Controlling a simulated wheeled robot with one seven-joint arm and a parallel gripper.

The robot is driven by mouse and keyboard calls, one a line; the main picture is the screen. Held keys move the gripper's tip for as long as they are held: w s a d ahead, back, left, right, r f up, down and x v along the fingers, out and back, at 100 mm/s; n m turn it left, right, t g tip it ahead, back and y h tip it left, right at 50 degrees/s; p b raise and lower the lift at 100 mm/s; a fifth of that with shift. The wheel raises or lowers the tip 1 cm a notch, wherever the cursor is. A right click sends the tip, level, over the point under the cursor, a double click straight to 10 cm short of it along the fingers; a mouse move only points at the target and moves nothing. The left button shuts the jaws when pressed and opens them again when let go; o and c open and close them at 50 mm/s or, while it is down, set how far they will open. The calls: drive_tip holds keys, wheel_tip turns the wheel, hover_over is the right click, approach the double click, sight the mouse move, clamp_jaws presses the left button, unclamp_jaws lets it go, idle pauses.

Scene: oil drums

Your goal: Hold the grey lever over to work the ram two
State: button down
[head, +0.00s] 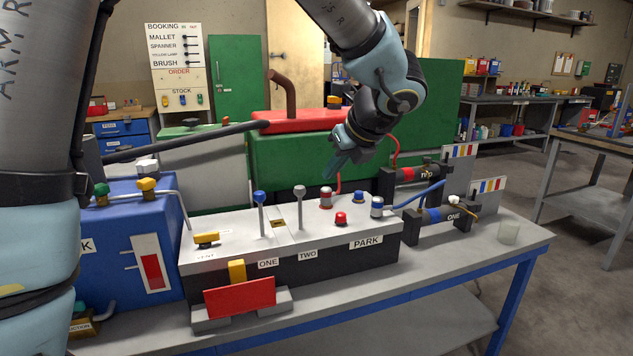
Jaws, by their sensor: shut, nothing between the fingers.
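The grey lever (300,207) stands upright, with a pale round knob, on the control box above the label TWO. The blue-knobbed lever (261,213) stands to its left above the label ONE. Ram two (411,173), black with a red band, lies at the right behind the box. Ram one (440,216), with a blue band, lies in front of it. My gripper (331,175) is shut and empty, pointing down. In the picture it is above and right of the grey lever's knob, apart from it.
The control box top (225,228) also carries a yellow handle (206,238), a red knob (341,218) and hose fittings. A blue tank (120,245) stands at the left. A red plate (240,297) stands in front.

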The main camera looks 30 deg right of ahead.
drive_tip(key=p, duration=0.1)
approach(302, 196)
wheel_tip(302, 196, down, 4)
drive_tip(key=w, duration=0.2)
drive_tip(key=w+p, duration=0.1)
drive_tip(key=shift+w+a+f, duration=0.15)
drive_tip(key=shift+w, duration=0.25)
